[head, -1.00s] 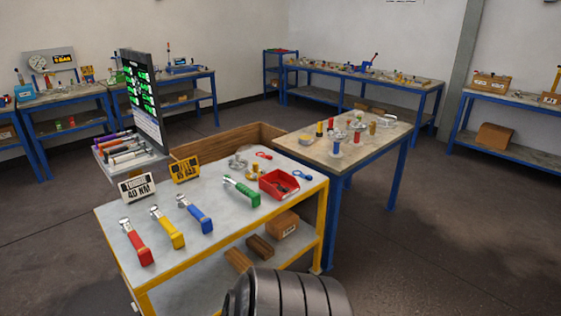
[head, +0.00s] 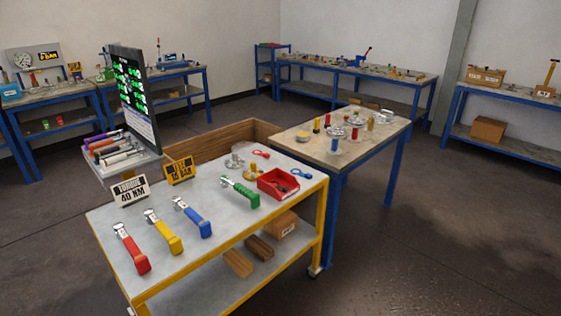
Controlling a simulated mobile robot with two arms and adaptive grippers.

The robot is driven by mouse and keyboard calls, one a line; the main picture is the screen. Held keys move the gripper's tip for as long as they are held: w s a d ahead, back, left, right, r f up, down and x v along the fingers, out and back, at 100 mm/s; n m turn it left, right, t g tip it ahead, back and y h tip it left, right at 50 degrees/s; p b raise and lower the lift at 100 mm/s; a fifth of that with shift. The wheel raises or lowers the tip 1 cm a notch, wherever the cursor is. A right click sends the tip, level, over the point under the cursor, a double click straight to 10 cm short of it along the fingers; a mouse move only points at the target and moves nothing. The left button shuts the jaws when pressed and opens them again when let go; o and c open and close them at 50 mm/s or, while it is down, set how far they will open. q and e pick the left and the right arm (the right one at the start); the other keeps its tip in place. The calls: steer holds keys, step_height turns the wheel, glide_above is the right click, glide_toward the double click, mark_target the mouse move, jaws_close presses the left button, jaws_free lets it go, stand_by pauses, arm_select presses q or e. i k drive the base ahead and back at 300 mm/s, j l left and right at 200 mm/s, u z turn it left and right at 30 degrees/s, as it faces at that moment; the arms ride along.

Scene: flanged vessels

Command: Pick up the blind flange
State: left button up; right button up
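I cannot tell for certain which piece is the blind flange. A silvery flange-like part (head: 235,162) stands near the back edge of the yellow-framed cart (head: 165,262), with a brass-coloured round part (head: 253,171) next to it. More metal discs lie on the blue-legged table behind, among them a silvery one (head: 355,121) and a flat yellowish one (head: 303,136). They are too small to tell apart by their faces. Neither of my grippers is in view.
On the cart lie red (head: 131,250), yellow (head: 164,233), blue (head: 193,217) and green (head: 240,191) wrenches, a red bin (head: 279,184) and two signs. A dark screen (head: 136,98) stands at its left. Open floor (head: 430,240) lies to the right.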

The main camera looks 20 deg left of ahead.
mark_target(240, 165)
steer(key=u, duration=0.85)
